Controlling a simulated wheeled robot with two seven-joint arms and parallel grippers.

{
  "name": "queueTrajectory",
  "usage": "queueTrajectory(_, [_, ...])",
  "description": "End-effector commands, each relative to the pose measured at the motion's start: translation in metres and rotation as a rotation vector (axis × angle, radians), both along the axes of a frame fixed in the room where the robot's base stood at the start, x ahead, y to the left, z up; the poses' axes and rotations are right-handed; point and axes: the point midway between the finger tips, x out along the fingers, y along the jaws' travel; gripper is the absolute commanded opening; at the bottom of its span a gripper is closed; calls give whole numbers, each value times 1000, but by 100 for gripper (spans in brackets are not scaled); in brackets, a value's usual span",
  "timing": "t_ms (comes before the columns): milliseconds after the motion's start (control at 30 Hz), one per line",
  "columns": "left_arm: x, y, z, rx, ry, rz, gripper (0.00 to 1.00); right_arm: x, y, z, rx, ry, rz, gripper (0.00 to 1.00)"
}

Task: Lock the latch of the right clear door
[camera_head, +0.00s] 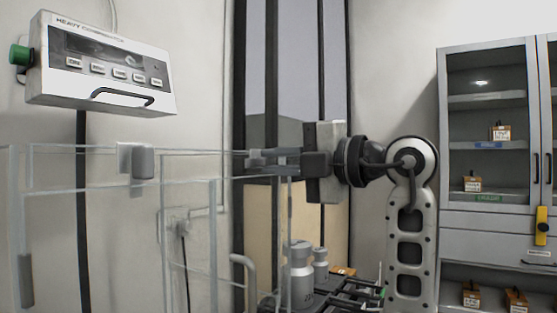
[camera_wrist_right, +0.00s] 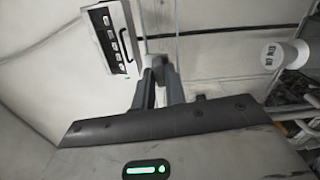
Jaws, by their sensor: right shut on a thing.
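The clear enclosure stands in the left and middle of the head view. Its right clear door (camera_head: 255,215) is upright, with glass edges faintly visible. A small grey latch (camera_head: 256,158) sits at the top edge of the door, at the tips of my right gripper (camera_head: 276,160). The gripper reaches in from the right and is shut on the latch, whose exact turn I cannot tell. In the right wrist view the two dark fingers (camera_wrist_right: 158,68) are close together, and the latch is mostly hidden between them. Another grey block (camera_head: 143,161) is on the enclosure's top edge further left. My left gripper is not in view.
A white control box (camera_head: 100,75) with buttons hangs at the upper left. Grey-white weights (camera_head: 301,275) stand below my right gripper, beside a dark rack (camera_head: 350,292). A grey cabinet (camera_head: 490,222) with small boxes stands at the right.

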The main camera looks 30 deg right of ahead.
Motion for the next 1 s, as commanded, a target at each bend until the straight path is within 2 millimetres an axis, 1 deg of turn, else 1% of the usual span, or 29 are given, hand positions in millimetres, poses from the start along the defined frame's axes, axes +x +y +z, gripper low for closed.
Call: queueTrajectory(1000, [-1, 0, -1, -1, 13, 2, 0, 0, -1, -1, -813, -475, 0, 0])
